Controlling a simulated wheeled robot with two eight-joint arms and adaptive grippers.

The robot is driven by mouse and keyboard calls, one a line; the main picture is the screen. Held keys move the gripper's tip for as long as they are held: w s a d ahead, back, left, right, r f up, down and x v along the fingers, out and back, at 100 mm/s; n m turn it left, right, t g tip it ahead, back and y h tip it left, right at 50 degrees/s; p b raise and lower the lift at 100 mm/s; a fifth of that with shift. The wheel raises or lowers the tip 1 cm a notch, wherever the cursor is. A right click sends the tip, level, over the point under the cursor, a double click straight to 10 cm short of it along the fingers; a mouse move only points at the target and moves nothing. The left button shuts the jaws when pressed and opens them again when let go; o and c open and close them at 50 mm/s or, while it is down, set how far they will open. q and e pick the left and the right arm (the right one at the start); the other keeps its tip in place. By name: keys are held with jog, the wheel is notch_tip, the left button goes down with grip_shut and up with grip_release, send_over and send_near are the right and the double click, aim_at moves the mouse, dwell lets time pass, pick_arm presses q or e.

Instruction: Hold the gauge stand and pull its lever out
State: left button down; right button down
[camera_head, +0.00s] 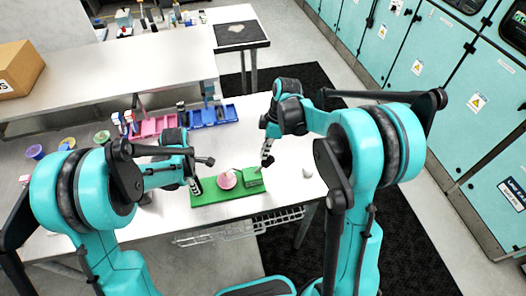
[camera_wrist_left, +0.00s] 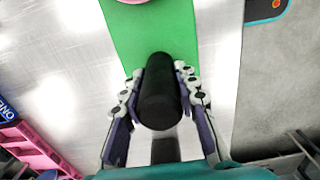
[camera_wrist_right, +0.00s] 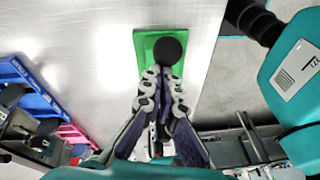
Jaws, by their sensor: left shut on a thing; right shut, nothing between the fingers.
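The gauge stand has a long green base (camera_head: 208,197) lying on the metal table, with a round pink part (camera_head: 227,180) and a darker green block (camera_head: 252,177) on it. My left gripper (camera_head: 195,187) is at the base's left end. In the left wrist view it is shut on a black cylinder (camera_wrist_left: 160,92), seen almost end-on above the green base (camera_wrist_left: 150,38). My right gripper (camera_head: 267,161) is above the base's right end, shut and empty. In the right wrist view its fingertips (camera_wrist_right: 165,78) are close to a round black knob (camera_wrist_right: 168,50); I cannot tell whether they touch.
A pink bin (camera_head: 155,126) and a blue bin (camera_head: 210,116) stand behind the stand. A small grey-white object (camera_head: 307,172) stands to its right. Small colored cups, among them a purple one (camera_head: 35,152), are at the left. A wire basket (camera_head: 240,229) hangs below the front edge.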

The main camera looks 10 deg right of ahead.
pick_arm(q)
jog(key=shift+a, duration=0.2)
pick_arm(e)
jog(key=shift+d+f, duration=0.1)
jog(key=shift+d, duration=0.2)
jog(key=shift+w+a+r, duration=0.15)
jog(key=shift+a+r, duration=0.2)
jog(key=shift+a, duration=0.05)
pick_arm(q)
jog(key=shift+d, duration=0.15)
pick_arm(e)
jog(key=a+v, duration=0.1)
jog(key=v, duration=1)
jog(key=shift+w, duration=0.3)
jog(key=shift+r, duration=0.15)
pick_arm(q)
jog(key=c, duration=1.1)
grip_release()
jog(key=shift+o, duration=0.2)
jog(key=shift+r+p, duration=2.35)
jog(key=shift+r, duration=1.4)
pick_arm(e)
jog(key=shift+r, duration=2.35)
